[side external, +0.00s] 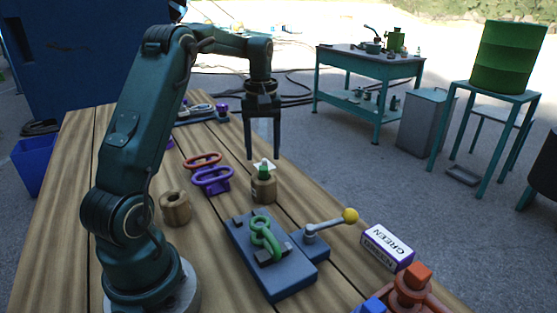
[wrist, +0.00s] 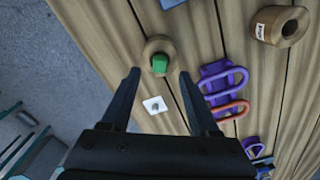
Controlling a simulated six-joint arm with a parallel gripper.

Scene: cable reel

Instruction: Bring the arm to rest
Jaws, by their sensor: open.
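My gripper (side external: 263,157) points down above the wooden table with its two fingers apart and nothing between them. It also shows in the wrist view (wrist: 159,74). Just below it in the side view stands a wooden reel (side external: 264,190) with a green piece on top. In the wrist view this reel (wrist: 152,48) lies just beyond the fingertips. A small white square piece (wrist: 155,105) lies between the fingers as seen from the wrist. No contact between gripper and reel shows.
A blue-grey block (side external: 275,265) carries green links; a lever with a yellow knob (side external: 350,215) stands beside it. Nearby are a wooden spool (side external: 175,208), purple loops (side external: 212,180), red loops (side external: 203,160), a box marked GREEN (side external: 388,246) and an orange part (side external: 415,285).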

